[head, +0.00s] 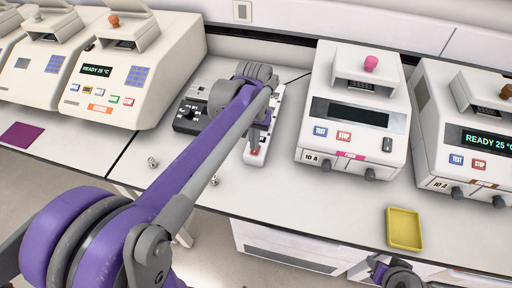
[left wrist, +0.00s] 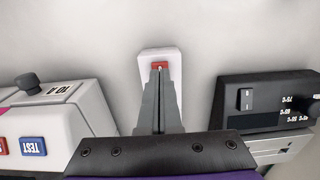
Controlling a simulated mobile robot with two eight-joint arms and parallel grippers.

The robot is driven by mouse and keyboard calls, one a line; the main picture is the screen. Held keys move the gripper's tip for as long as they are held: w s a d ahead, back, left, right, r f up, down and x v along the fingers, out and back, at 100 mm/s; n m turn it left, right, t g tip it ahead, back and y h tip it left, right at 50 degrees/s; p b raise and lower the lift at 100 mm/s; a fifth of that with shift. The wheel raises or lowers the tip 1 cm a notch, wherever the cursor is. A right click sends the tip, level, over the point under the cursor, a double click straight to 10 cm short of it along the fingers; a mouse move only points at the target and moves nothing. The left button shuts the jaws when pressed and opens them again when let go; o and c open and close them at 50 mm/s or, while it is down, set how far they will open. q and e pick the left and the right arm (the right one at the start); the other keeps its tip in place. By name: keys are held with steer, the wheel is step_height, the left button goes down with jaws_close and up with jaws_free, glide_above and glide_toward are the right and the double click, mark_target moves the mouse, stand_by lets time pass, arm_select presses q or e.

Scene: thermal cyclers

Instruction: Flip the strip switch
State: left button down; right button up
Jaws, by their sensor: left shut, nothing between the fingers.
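A white power strip (head: 250,158) lies on the bench between a small black-and-grey device and a thermal cycler with a dark display. Its red switch (head: 255,151) is at the near end. In the left wrist view the strip (left wrist: 172,59) shows with the red switch (left wrist: 160,66) right at my fingertips. My left gripper (head: 257,146) is shut and empty, pointing down at the switch. The tips seem to be at or just over it; I cannot tell whether they touch. My arm hides most of the strip in the head view. My right gripper (head: 395,272) is partly seen at the bottom edge.
The dark-display cycler (head: 352,110) stands right of the strip, and the black-and-grey device (head: 190,112) left of it. Another cycler (head: 455,135) stands at far right. A yellow tray (head: 404,229) lies near the front edge. Bare bench lies in front of the strip.

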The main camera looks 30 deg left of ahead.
mark_target(254, 152)
arm_select(q)
steer(key=shift+f+b, duration=0.5)
steer(key=shift+f, duration=0.4)
arm_select(e)
steer(key=shift+s+f, duration=0.25)
steer(key=shift+f, duration=0.45)
arm_select(q)
steer(key=shift+r, duration=0.1)
arm_select(e)
steer(key=shift+r, duration=0.1)
arm_select(q)
steer(key=shift+r+p, duration=1.75)
steer(key=shift+r, duration=1.7)
arm_select(e)
steer(key=r, duration=0.1)
steer(key=w+r, duration=0.1)
steer(key=r, duration=0.1)
steer(key=w+r, duration=0.1)
steer(key=r, duration=0.1)
steer(key=shift+w, duration=0.25)
arm_select(q)
steer(key=shift+s, duration=0.1)
arm_select(e)
steer(key=shift+s, duration=0.1)
